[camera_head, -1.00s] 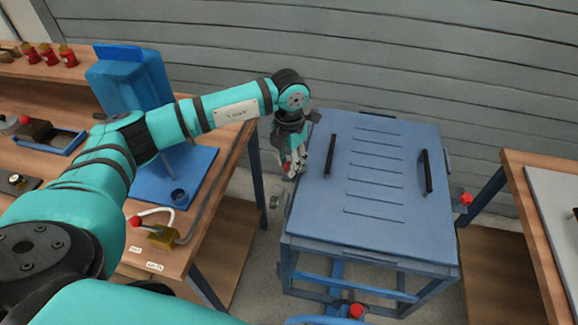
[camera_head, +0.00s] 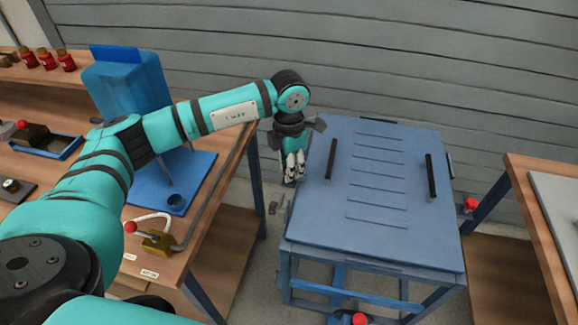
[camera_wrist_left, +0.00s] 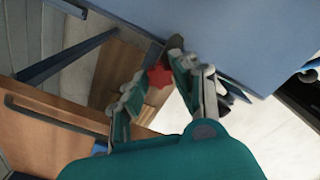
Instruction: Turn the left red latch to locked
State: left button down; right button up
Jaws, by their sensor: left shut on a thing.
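The left red latch is a small star-shaped red knob (camera_wrist_left: 159,77) in the left wrist view, at the edge of the blue cart. My left gripper (camera_head: 293,175) points down beside the left edge of the cart's blue top (camera_head: 375,225). In the left wrist view its fingers (camera_wrist_left: 158,82) are on either side of the red knob, shut on it. In the head view the fingers hide this latch, and I cannot read its locked or unlocked position. My right gripper is not in view.
Two black handles (camera_head: 331,160) (camera_head: 431,177) stand up from the cart top. Other red knobs sit on the cart's right side (camera_head: 470,204) and front (camera_head: 360,319). A wooden bench (camera_head: 207,208) with a blue machine (camera_head: 128,82) stands left, another bench (camera_head: 525,190) right.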

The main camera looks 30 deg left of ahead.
pick_arm(q)
jog(key=shift+r, duration=0.1)
jog(key=c, duration=1)
grip_release()
jog(key=shift+c, duration=0.2)
notch_tip(320, 180, up, 12)
